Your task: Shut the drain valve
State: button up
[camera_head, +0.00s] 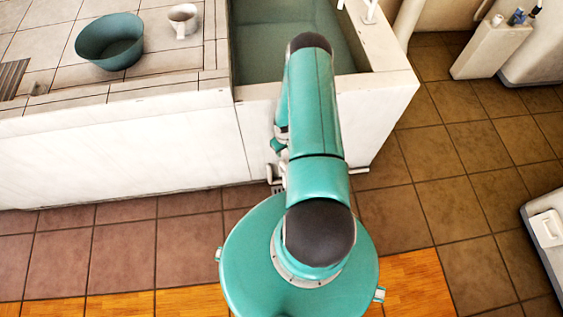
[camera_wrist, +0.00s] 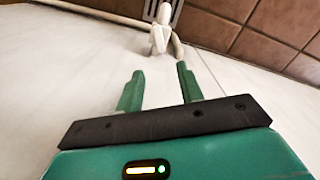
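The drain valve (camera_wrist: 162,35) is a pale cream fitting with a short lever-like part, on a thin pale pipe (camera_wrist: 95,14) along the white basin wall (camera_wrist: 60,70). In the wrist view it is straight ahead of my gripper (camera_wrist: 158,86). The two green fingers are apart with nothing between them, and the valve appears beyond their tips, not touching. In the head view my arm hides most of the gripper and valve; a small pale pipe end (camera_head: 272,173) shows low by the wall. I cannot tell the valve's exact setting.
The basin (camera_head: 262,45) holds greenish water. Brown floor tiles (camera_head: 450,190) are clear at right. A white bench-like block (camera_head: 548,228) stands at the right edge.

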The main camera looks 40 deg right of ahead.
aim_at(284, 165)
jog(key=f, duration=1.3)
jog(key=shift+s+f, duration=0.2)
jog(key=shift+f, duration=0.05)
jog(key=shift+c, duration=0.3)
grip_shut()
